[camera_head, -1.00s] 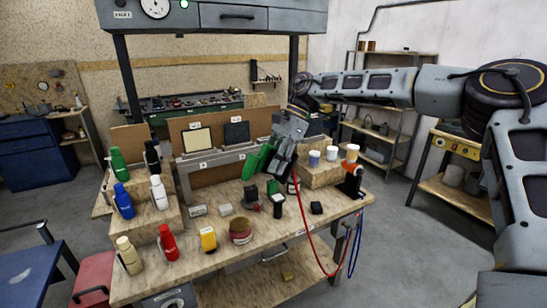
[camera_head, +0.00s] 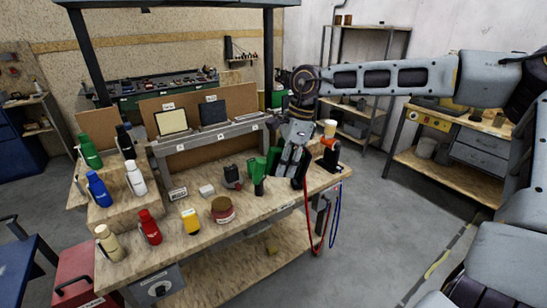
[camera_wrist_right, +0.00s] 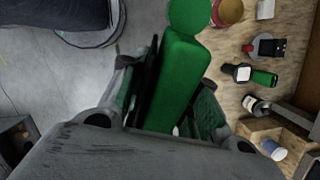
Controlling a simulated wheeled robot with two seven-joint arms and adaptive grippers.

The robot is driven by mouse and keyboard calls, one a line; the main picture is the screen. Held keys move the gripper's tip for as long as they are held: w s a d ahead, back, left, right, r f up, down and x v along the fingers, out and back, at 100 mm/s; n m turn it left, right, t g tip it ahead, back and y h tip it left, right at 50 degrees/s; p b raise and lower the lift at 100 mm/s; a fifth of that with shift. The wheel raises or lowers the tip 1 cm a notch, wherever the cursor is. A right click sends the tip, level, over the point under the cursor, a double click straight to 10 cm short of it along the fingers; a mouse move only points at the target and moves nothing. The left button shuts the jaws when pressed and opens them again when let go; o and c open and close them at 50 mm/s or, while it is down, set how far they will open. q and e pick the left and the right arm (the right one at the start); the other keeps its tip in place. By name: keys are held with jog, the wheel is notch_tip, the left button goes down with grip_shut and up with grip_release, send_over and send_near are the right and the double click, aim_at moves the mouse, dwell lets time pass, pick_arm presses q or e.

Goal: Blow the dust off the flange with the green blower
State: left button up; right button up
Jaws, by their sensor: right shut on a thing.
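The green blower (camera_head: 259,172) is in my right gripper (camera_head: 289,165), which is shut on it above the right part of the workbench. In the right wrist view the blower (camera_wrist_right: 181,80) stands between the fingers, its rounded end toward the top edge. A round red piece with a tan top (camera_head: 222,210), perhaps the flange, lies on the bench front, left of the blower and apart from it. It shows partly in the wrist view (camera_wrist_right: 229,12). Dust on it is too small to tell. My left gripper is not in view.
Red (camera_head: 150,228), cream (camera_head: 108,244) and yellow (camera_head: 191,221) containers stand left of the round piece. Green (camera_head: 90,151), blue (camera_head: 98,190) and white (camera_head: 135,179) bottles stand on steps. A dark-and-red item (camera_head: 232,177) is near the blower. A red hose (camera_head: 306,212) hangs at the right.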

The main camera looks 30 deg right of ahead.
aim_at(299, 168)
jog(key=s+d+m, duration=0.1)
jog(key=s+d+m+h, duration=0.1)
jog(key=s+m, duration=0.1)
jog(key=shift+s+d+f, duration=0.2)
jog(key=shift+s, duration=0.05)
jog(key=shift+s+d+m+h, duration=0.1)
jog(key=shift+s+m+h, duration=0.05)
jog(key=shift+m+h, duration=0.25)
jog(key=shift+m+g+h, duration=0.4)
jog(key=shift+m, duration=0.1)
